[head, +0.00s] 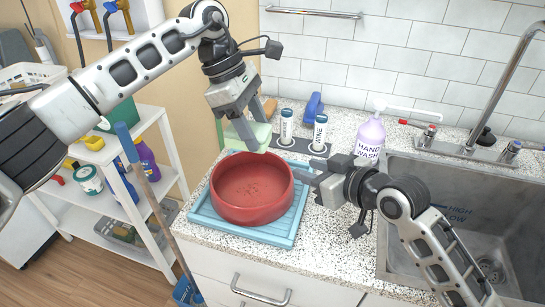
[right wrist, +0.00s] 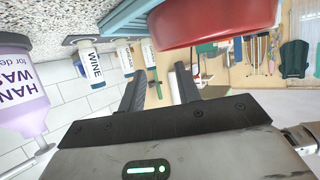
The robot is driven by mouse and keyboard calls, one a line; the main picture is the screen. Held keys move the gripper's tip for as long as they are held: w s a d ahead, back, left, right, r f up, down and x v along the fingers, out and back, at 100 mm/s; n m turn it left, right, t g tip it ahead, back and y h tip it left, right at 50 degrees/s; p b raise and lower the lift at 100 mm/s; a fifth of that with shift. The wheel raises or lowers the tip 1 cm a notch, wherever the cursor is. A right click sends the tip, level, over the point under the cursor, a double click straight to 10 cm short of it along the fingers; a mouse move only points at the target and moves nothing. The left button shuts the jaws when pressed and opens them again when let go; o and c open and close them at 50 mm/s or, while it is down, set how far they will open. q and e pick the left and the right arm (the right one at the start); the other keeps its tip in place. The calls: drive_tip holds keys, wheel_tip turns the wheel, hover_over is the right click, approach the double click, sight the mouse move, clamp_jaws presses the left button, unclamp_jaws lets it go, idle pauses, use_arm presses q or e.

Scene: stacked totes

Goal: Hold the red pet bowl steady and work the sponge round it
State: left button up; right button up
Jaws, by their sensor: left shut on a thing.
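The red pet bowl (head: 252,205) sits upright on a light blue tray (head: 290,230) on the counter, with dark specks on its inside floor. It also shows in the right wrist view (right wrist: 220,22). My left gripper (head: 254,128) is shut on the pale green sponge (head: 262,137) and holds it above the bowl's far rim. My right gripper (head: 307,172) is beside the bowl's right rim. In the right wrist view its two fingers (right wrist: 160,88) stand apart with nothing between them, and the bowl is just beyond the tips.
Several labelled bottles, one reading WINE (head: 320,132), stand behind the bowl. A hand wash bottle (head: 370,137) stands behind my right gripper. The sink (head: 460,180) is at right. A white shelf (head: 120,170) and a long handle (head: 150,195) are left of the counter.

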sight(282, 161)
drive_tip(key=x, duration=0.9)
drive_tip(key=shift+r, duration=0.1)
drive_tip(key=shift+s, duration=0.1)
clamp_jaws()
